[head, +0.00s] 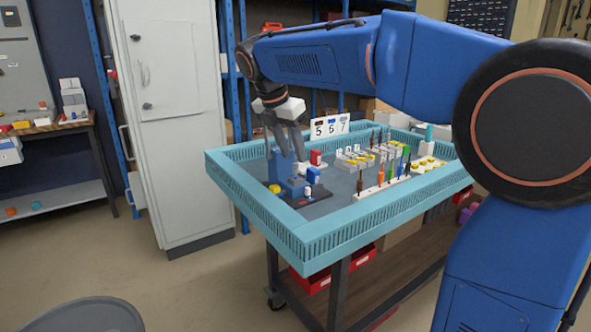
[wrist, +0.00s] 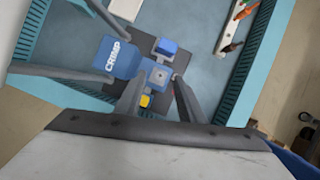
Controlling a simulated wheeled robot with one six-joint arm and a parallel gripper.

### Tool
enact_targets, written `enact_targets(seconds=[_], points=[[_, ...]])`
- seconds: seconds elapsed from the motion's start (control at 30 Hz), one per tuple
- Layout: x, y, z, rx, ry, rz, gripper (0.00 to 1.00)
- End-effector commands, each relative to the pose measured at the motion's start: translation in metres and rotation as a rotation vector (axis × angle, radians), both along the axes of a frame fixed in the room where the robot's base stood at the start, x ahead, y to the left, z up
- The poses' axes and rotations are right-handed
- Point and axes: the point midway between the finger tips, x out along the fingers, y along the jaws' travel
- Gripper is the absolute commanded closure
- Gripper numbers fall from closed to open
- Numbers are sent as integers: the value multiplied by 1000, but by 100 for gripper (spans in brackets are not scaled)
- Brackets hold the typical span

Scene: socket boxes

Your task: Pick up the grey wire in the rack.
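A white rack (head: 388,184) stands on the right part of the table in the head view, holding a row of thin upright pieces with brown, orange, green and dark colours. Part of it shows at the top right of the wrist view (wrist: 228,22). I cannot pick out the grey wire among these small pieces. My gripper (head: 289,157) points down over the blue crimp station (head: 285,178), left of the rack and well apart from it. In the wrist view the gripper's fingers (wrist: 158,92) are spread, with the station between and beyond them. I see nothing held.
The table has a raised turquoise rim (head: 303,246). White blocks with yellow parts (head: 355,158) sit behind the rack. A white cabinet (head: 175,125) stands left of the table. Bare grey surface lies between station and rack.

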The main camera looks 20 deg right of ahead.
Motion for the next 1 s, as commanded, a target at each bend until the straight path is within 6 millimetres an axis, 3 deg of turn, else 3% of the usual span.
enact_targets(seconds=[0.5, 0.77, 0.8, 0.93, 1.0], points=[[9, -12, -49, 1, 0, -1, 65], [10, -13, -52, 1, -1, 0, 65], [10, -13, -52, 1, -1, 0, 67], [10, -13, -52, 1, -1, 0, 98], [10, -13, -52, 1, -1, 0, 100]])
